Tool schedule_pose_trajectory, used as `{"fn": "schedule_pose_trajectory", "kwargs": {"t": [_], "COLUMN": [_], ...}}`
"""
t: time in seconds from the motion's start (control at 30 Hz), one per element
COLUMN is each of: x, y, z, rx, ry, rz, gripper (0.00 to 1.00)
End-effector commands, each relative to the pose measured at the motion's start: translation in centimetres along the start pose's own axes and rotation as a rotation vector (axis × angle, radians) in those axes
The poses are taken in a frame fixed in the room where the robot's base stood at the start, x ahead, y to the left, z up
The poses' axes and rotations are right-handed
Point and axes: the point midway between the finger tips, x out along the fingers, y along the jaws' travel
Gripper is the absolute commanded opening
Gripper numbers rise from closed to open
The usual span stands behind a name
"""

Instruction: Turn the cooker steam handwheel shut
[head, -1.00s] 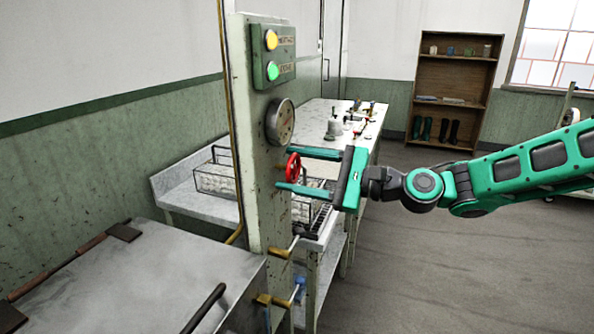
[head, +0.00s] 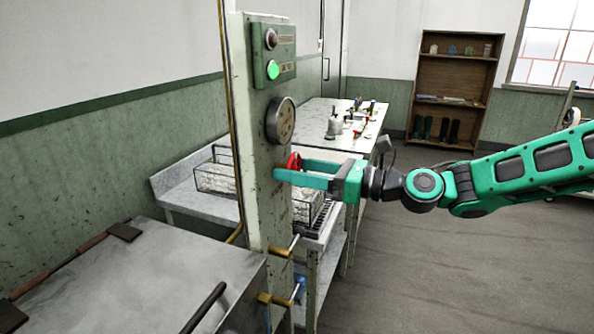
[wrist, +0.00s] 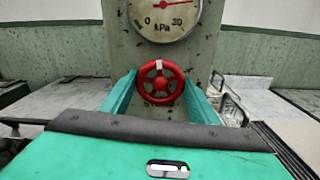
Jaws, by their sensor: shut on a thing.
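The red steam handwheel (head: 294,160) sits on the side of the pale, chipped post (head: 263,200), below the round gauge (head: 280,121). My gripper (head: 288,168) has its two teal fingers around it, shut on the rim. In the wrist view the handwheel (wrist: 160,82) shows face on, with a pale mark at the top of its rim and a finger at each side. The gauge (wrist: 165,16) above it reads in kPa, its red needle pointing right. The near finger hides part of the wheel in the head view.
A lamp box (head: 267,52) on the post has a dark upper lamp and a lit green lower one. Brass valves (head: 278,252) stick out below the wheel. A wire basket (head: 305,208) stands behind the post. Floor at right is clear.

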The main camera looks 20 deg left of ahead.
Motion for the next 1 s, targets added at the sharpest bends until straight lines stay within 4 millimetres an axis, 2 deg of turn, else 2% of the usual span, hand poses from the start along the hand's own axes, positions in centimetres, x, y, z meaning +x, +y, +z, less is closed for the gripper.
{"fn": "schedule_pose_trajectory", "kwargs": {"t": [0.03,0.33,0.77,0.8,0.83,0.87,1.0], "x": [-0.29,-0.28,-0.28,-0.27,-0.27,-0.25,-0.15], "y": [-0.69,-0.68,-0.7,-0.7,-0.68,-0.64,-0.38], "z": [-0.26,-0.24,-0.21,-0.2,-0.19,-0.18,-0.1], "rx": [0.019,0.094,0.101,0.101,0.101,0.101,0.1], "ry": [0.005,0.004,0.003,0.002,0.002,0.002,0.001], "rz": [-0.015,-0.015,-0.015,-0.015,-0.015,-0.014,-0.009], "gripper": [0.33,0.33,0.33,0.62,0.69,0.74,0.74]}}
